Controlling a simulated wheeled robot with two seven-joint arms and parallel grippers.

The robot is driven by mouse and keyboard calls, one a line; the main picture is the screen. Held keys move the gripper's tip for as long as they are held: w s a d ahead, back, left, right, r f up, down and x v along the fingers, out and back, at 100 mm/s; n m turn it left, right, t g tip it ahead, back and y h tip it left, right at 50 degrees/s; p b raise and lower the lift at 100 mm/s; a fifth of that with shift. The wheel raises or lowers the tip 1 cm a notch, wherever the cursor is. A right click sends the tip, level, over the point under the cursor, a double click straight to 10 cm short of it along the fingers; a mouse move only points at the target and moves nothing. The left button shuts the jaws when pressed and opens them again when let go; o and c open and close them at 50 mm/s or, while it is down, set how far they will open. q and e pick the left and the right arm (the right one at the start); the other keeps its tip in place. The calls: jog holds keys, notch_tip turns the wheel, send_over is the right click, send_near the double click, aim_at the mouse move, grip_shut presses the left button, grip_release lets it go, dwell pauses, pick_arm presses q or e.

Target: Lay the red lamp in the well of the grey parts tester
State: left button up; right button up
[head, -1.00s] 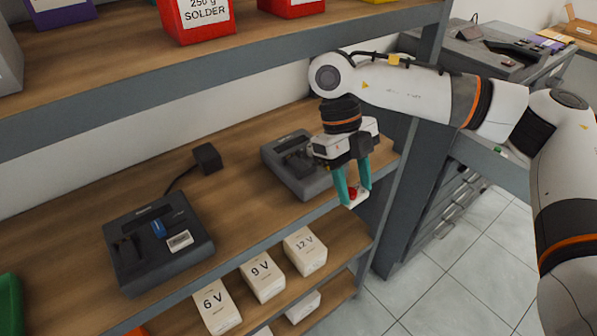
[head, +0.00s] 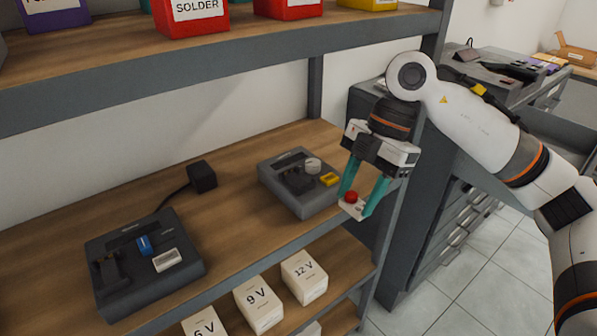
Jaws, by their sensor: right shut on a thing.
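The red lamp (head: 351,197), a red dome on a small white base, is between the teal fingertips of my right gripper (head: 358,206). The gripper is shut on it and points down, in the air off the shelf's right front edge. A grey device (head: 299,206) with a round pale knob, dark raised parts and a yellow piece sits on the shelf just left of the gripper. A darker grey device (head: 145,290) with a blue part and a pale label sits further left. I cannot tell which is the parts tester, and no well shows clearly. My left gripper is out of view.
A black power adapter (head: 202,177) with a cable stands behind the darker device. The wooden shelf (head: 225,235) is clear between the two devices. White voltage boxes (head: 304,278) stand on the shelf below. An upper shelf (head: 240,58) with coloured bins overhangs. A grey post stands at right.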

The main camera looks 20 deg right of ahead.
jog(key=w+a+p, duration=0.1)
jog(key=w+a, duration=0.1)
jog(key=w, duration=0.3)
jog(key=w+a+p, duration=0.1)
jog(key=w, duration=0.4)
jog(key=w+a+p, duration=0.1)
jog(key=w+a, duration=0.1)
jog(key=w, duration=0.3)
jog(key=shift+a, duration=0.3)
jog(key=shift+f+p, duration=0.5)
jog(key=shift+f, duration=1.3)
